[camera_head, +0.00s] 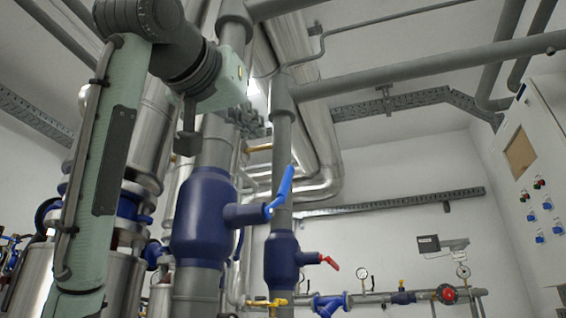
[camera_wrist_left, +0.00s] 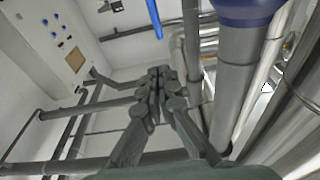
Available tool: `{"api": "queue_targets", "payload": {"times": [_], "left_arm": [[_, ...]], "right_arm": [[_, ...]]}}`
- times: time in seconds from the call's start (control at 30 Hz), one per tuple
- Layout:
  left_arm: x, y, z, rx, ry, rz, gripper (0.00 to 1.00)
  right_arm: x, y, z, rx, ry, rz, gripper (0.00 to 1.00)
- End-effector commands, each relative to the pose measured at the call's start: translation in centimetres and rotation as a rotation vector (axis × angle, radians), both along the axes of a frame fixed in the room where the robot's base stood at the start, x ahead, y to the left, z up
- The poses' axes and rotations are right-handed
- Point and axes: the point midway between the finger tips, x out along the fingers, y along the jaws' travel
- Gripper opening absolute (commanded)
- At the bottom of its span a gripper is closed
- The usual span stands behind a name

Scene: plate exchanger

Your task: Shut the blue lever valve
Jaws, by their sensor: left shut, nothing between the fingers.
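The blue lever valve has a large dark blue body (camera_head: 203,215) on a thick vertical grey pipe in the head view. Its bright blue lever (camera_head: 280,188) rises from the stem's right end, tilted up and slightly right. In the left wrist view the lever (camera_wrist_left: 154,18) shows at the top, with part of the blue body (camera_wrist_left: 248,10) to its right. My left gripper (camera_head: 256,124) is above the lever in the head view, apart from it. In the left wrist view the gripper's fingers (camera_wrist_left: 158,82) are together and empty. My right gripper is not in view.
A smaller blue valve (camera_head: 281,258) with a red lever (camera_head: 329,262) stands behind, lower right. Grey pipes cross overhead near my left arm. A white control cabinet (camera_head: 530,170) is at the right. Silver pipes run behind the valve. Open space lies right of the blue lever.

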Motion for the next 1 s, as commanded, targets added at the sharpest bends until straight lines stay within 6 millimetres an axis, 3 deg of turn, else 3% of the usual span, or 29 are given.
{"api": "queue_targets", "payload": {"times": [0.27,0.57,0.63,1.0], "left_arm": [[3.9,-1.2,1.0,0.001,0.009,0.001,0.0],[9.1,-3.0,2.1,0.001,0.006,0.001,0.0],[10.2,-3.3,1.3,0.002,0.008,0.002,0.0],[12.3,-4.0,-0.3,0.001,0.002,0.002,0.0]], "right_arm": [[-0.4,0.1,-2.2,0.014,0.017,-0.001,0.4],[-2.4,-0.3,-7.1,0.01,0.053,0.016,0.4],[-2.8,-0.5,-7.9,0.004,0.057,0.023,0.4],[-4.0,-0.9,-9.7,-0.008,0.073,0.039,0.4]]}}
